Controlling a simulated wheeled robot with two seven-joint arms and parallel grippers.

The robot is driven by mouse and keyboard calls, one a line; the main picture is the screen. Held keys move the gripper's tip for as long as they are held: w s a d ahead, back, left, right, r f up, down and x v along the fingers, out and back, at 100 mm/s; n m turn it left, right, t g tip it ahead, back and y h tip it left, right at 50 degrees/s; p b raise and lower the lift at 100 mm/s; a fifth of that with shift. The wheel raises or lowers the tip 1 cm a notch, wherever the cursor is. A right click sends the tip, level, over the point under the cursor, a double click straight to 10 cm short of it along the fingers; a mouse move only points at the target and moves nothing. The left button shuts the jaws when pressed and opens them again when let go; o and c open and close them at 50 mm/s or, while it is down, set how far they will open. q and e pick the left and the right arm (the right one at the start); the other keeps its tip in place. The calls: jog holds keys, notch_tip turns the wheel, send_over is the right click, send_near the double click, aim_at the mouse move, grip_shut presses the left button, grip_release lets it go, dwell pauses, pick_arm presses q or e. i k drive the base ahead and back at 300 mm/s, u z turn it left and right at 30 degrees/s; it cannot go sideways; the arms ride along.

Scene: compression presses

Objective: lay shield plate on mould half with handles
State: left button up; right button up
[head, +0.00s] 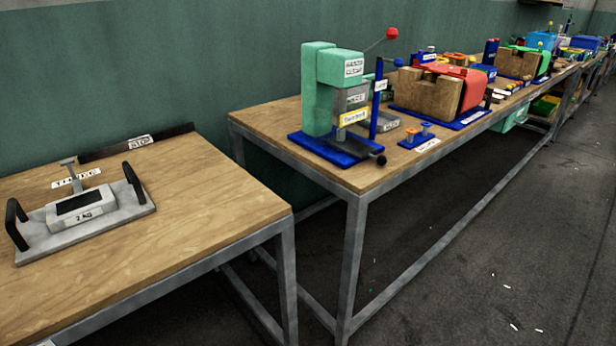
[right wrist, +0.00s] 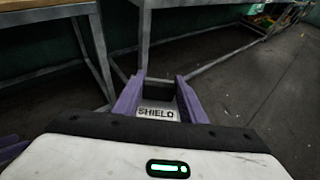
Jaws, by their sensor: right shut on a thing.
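The mould half with handles (head: 112,221) is a grey metal plate with a raised block, a dark recess in its top and a "2 KG" label. A black upright handle stands at each end. It lies on the near wooden table (head: 190,270) at the left of the head view. My right gripper (right wrist: 158,98) shows in the right wrist view, with its purple fingers shut on the shield plate (right wrist: 158,104). Only a small pale part labelled "SHIELD" shows between the fingers. They are over the dark floor, apart from the tables. No gripper shows in the head view.
A T-shaped grey part (head: 68,165) stands behind the mould half, beside a label. A dark stop bar (head: 110,149) runs along the table's back edge. A second table carries a green press (head: 318,90) and a red press (head: 478,91). The near table's front is bare.

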aim_at(79, 201)
jog(key=u, duration=1.8)
